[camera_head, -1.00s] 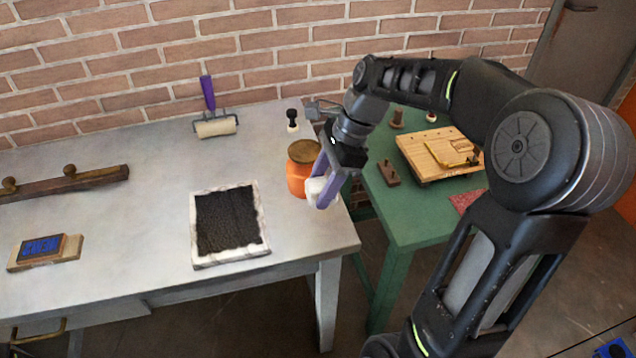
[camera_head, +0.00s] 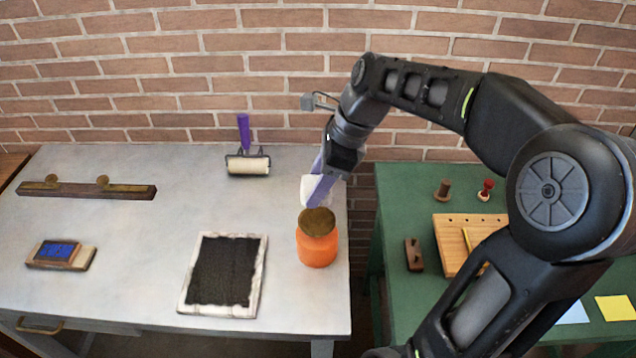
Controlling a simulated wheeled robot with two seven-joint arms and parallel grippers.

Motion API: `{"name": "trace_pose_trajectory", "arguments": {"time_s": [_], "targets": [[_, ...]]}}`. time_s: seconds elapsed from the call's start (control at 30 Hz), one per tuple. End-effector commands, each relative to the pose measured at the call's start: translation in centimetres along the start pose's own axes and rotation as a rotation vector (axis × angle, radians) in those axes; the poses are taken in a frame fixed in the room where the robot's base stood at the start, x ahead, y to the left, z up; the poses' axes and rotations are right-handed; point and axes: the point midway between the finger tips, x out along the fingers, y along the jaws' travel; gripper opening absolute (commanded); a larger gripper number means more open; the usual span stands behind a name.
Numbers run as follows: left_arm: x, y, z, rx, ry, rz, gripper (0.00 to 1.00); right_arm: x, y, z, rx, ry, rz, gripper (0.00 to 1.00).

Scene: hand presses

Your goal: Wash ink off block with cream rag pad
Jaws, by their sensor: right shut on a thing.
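My left gripper is out of view.
An orange jar (camera_head: 317,250) with a brown lid stands below the gripper. A black ink slab (camera_head: 224,274), a roller (camera_head: 247,164) and a wooden bar (camera_head: 86,190) lie on the grey table (camera_head: 140,285). A green table (camera_head: 398,305) stands right. Bare table separates slab and block.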

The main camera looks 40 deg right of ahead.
Motion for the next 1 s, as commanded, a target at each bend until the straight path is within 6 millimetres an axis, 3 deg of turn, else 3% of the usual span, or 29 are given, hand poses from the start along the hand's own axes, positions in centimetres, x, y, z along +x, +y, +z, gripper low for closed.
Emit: {"name": "trace_pose_trajectory", "arguments": {"time_s": [0.43, 1.0], "targets": [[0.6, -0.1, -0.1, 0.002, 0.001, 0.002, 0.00, 0.7, 0.0, -0.3, -0.001, 0.000, 0.000, 0.14], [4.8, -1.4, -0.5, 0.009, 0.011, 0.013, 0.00, 5.3, 0.0, -2.2, -0.001, 0.000, 0.000, 0.14]]}}
